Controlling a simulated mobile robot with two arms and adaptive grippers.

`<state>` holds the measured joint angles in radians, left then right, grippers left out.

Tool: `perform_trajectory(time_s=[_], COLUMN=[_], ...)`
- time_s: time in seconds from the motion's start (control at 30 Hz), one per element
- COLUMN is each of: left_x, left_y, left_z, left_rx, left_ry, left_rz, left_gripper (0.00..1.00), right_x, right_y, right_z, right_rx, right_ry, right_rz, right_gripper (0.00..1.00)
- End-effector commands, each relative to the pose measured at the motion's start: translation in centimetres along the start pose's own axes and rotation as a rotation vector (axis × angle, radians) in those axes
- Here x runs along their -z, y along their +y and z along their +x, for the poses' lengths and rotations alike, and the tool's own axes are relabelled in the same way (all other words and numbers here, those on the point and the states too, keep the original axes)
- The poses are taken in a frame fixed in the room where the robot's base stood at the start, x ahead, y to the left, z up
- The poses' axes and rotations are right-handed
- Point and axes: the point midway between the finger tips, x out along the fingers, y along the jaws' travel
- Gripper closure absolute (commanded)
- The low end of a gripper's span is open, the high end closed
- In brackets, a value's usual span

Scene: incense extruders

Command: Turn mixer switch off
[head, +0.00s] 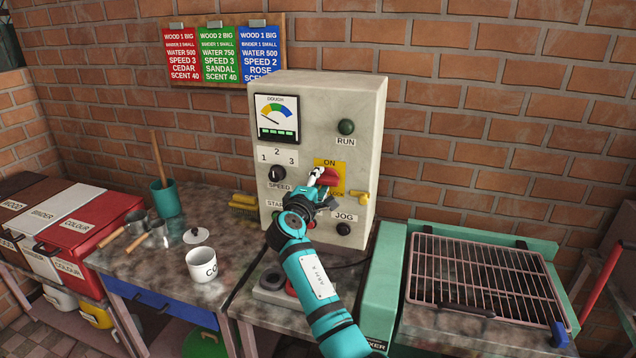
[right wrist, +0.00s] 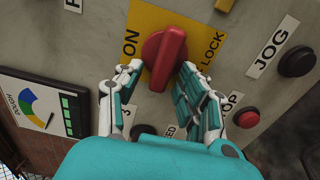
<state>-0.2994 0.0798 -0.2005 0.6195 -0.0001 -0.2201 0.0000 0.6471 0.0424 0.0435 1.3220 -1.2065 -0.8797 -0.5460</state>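The mixer switch is a red rotary handle (head: 329,178) on a yellow plate (head: 339,167) marked ON and LOCK, on the front of the grey control box (head: 372,120). The right wrist view shows the handle (right wrist: 163,57) slightly tilted, between the two fingers of my right gripper (right wrist: 161,70). The fingertips lie on either side of it, very close; whether both press on it I cannot tell. In the head view my right gripper (head: 322,184) hides part of the handle and plate. My left gripper is not in view.
The JOG button (head: 344,229), RUN lamp (head: 346,127) and SPEED knob (head: 277,173) surround the switch. A red STOP button (right wrist: 246,117) is close to the right finger. A white cup (head: 202,267) and a wire grill (head: 480,275) stand below.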

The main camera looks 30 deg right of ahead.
Motion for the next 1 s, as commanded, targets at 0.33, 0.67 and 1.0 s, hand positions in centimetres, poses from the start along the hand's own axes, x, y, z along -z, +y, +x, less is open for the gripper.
perform_trajectory(time_s=[0.33,0.67,1.0], left_x=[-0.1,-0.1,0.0], left_y=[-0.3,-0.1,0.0], left_z=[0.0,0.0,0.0], left_rx=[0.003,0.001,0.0], left_ry=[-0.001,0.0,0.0], left_rz=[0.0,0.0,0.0], left_gripper=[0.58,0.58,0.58], right_x=[0.1,0.1,0.0], right_y=[0.0,-0.1,-0.1], right_z=[-0.6,-7.0,-11.7], right_rx=[0.0,0.002,0.001], right_ry=[0.001,0.003,0.0], right_rz=[0.003,0.003,0.001], right_gripper=[0.6,0.6,0.6])
